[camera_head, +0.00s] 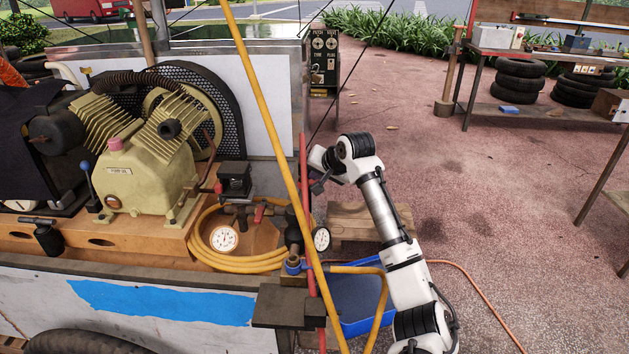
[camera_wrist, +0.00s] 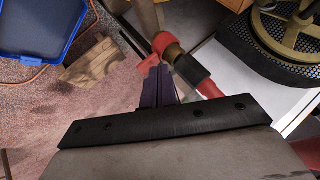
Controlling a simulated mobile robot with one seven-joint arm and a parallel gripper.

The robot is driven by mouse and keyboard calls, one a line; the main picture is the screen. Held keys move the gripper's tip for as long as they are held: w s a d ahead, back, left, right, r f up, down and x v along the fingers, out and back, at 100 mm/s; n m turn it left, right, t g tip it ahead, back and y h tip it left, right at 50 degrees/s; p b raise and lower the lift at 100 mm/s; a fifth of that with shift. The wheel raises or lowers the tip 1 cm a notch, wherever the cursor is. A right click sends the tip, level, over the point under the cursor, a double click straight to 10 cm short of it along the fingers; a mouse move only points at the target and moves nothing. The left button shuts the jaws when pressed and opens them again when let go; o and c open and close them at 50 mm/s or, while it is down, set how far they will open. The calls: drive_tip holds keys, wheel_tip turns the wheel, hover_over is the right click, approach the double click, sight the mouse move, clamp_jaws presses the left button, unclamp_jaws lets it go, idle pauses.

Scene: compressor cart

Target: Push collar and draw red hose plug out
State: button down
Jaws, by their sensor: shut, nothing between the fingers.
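In the wrist view a red-ended fitting (camera_wrist: 166,44) has a dark collar-like sleeve (camera_wrist: 190,68) behind it, and a red hose or plug end (camera_wrist: 211,89) beyond the sleeve. The three are in line. My gripper (camera_wrist: 154,80) is shut and empty, its purple fingertips just left of the sleeve. I cannot tell if they touch it. In the head view my gripper (camera_head: 318,186) is small beside the upright red line (camera_head: 304,165) at the cart's right end. The yellow pole crosses in front there, and the fitting cannot be made out.
The yellow pole (camera_head: 262,110) slants across the cart corner. A gauge (camera_head: 321,239), a blue tray (camera_head: 362,305) and a wooden block (camera_head: 355,222) are near my arm. The compressor (camera_head: 150,165) fills the left. Open paving (camera_head: 480,220) lies to the right.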

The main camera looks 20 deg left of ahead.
drive_tip(key=shift+f, duration=0.2)
drive_tip(key=shift+r, duration=0.15)
drive_tip(key=shift+r+p, duration=0.8)
drive_tip(key=shift+p, duration=0.25)
wheel_tip(320, 180, up, 5)
drive_tip(key=p, duration=0.5)
drive_tip(key=shift+r, duration=0.1)
